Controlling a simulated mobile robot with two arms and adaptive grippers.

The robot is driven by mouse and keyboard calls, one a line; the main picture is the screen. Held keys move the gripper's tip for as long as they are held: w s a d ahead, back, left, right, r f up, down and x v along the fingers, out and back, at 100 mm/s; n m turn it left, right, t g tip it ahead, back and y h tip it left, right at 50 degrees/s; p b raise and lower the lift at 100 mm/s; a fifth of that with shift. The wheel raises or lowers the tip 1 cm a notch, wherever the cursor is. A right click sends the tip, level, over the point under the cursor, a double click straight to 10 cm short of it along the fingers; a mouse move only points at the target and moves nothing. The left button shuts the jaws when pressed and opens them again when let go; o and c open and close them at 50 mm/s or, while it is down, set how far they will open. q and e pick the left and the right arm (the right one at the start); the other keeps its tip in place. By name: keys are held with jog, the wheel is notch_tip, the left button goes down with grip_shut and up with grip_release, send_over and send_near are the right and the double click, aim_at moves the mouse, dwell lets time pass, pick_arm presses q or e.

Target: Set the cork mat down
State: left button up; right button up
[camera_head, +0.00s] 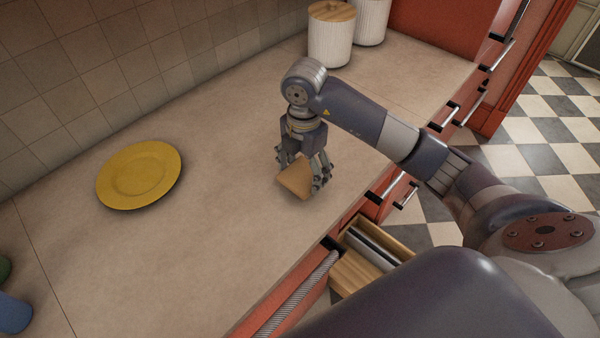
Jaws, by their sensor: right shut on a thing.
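The cork mat (295,182) is a small tan square at the middle of the counter in the head view. My right gripper (303,178) points down and is shut on the mat, its fingers on either side of it. The mat looks tilted, and I cannot tell whether it touches the counter (215,230). The fingers hide part of it. My left gripper is not in view.
A yellow plate (139,175) lies at the left. Two white ribbed canisters stand at the back, the nearer one (331,38) with a wooden lid. An open drawer (365,262) sits below the front edge. The counter between plate and gripper is clear.

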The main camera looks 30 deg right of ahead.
aim_at(300, 174)
jog(key=shift+w+a, duration=0.2)
jog(key=shift+a, duration=0.1)
jog(key=shift+f, duration=0.35)
notch_tip(300, 174, down, 2)
jog(key=shift+f+p, duration=0.1)
jog(key=shift+p, duration=0.65)
jog(key=shift+f, duration=0.55)
jog(key=o, duration=1.1)
jog(key=shift+c, duration=0.2)
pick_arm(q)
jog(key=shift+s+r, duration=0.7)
